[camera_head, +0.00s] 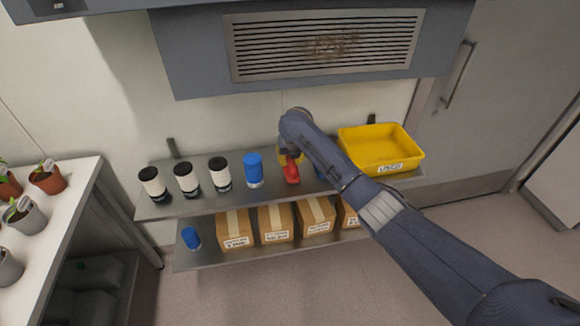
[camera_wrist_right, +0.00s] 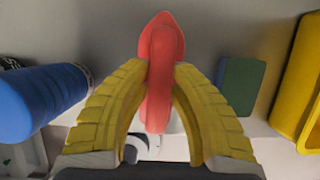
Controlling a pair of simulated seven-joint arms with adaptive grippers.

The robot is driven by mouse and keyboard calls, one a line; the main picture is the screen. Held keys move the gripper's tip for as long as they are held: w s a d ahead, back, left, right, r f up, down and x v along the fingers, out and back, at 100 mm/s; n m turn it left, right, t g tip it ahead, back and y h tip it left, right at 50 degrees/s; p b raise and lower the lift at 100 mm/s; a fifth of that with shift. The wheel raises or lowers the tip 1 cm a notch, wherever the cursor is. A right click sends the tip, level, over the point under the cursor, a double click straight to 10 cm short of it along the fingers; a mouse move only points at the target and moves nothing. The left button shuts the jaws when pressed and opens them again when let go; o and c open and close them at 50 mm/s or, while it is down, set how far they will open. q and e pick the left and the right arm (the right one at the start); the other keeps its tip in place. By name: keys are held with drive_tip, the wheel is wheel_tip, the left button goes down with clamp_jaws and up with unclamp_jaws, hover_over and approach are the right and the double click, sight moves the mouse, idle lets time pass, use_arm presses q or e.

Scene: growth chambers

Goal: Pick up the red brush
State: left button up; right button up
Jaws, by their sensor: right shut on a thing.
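The red brush (camera_head: 291,174) is on the upper shelf in the head view, between a blue canister and the yellow tray. In the right wrist view the red brush (camera_wrist_right: 160,75) runs lengthwise between the yellow fingers. My right gripper (camera_wrist_right: 160,85) is shut on it, with the fingertips against both its sides. In the head view my right gripper (camera_head: 290,160) comes down on the brush from above, and my wrist hides part of it. I cannot tell whether the brush touches the shelf. My left gripper is not in view.
The blue canister (camera_head: 253,170) stands close left of the brush, beside several white, black-lidded ones. A green-and-blue block (camera_wrist_right: 241,85) lies to the right. The yellow tray (camera_head: 408,167) is at the right end.

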clamp_jaws()
drive_tip(key=shift+r, duration=0.1)
drive_tip(key=shift+s+r, duration=0.15)
drive_tip(key=shift+r, duration=0.1)
drive_tip(key=r, duration=0.6)
drive_tip(key=shift+s+d+r, duration=0.1)
drive_tip(key=shift+s+r, duration=0.05)
drive_tip(key=shift+s, duration=0.25)
drive_tip(key=s+d, duration=0.2)
drive_tip(key=s, duration=1.6)
drive_tip(key=shift+s, duration=0.4)
drive_tip(key=shift+d, duration=0.1)
